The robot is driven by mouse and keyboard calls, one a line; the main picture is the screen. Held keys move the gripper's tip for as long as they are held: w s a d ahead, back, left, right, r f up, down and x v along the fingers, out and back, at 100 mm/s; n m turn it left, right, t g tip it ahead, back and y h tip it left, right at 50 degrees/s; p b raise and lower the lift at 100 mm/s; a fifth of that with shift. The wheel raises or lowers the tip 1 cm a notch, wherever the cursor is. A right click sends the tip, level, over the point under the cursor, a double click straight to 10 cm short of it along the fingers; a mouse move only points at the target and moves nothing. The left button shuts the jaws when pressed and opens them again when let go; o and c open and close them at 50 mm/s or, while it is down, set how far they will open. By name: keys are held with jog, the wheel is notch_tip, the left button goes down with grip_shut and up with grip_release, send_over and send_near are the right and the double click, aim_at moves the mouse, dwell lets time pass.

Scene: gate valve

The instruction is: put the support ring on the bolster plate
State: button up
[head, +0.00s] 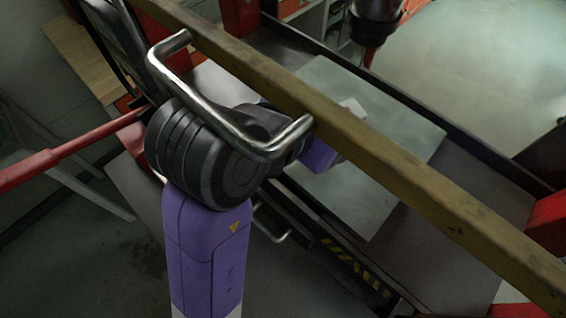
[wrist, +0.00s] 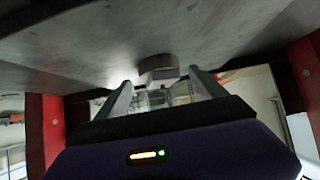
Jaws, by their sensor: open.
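The bolster plate (head: 350,150) is a flat grey slab on the press bed in the head view, partly hidden by the bar and my arm. In the wrist view a broad grey plate surface (wrist: 90,50) fills the top, seen at a low angle. A small grey round piece (wrist: 158,64), likely the support ring, shows against that surface; its hole is not visible. My gripper (wrist: 161,80) is open, its two fingers pointing towards the piece, one on either side. I cannot tell whether they touch it. My gripper's fingers are hidden in the head view.
A yellow-brown bar (head: 420,190) with a bent metal handle (head: 225,115) crosses close in front of my arm. Red press posts stand at the back (head: 240,15) and right (head: 547,225). A dark cylinder (head: 375,20) hangs above the plate's far side.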

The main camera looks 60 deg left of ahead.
jog(key=s+d+b, duration=0.2)
jog(key=s+d, duration=0.1)
jog(key=s, duration=0.9)
jog(key=shift+r, duration=0.1)
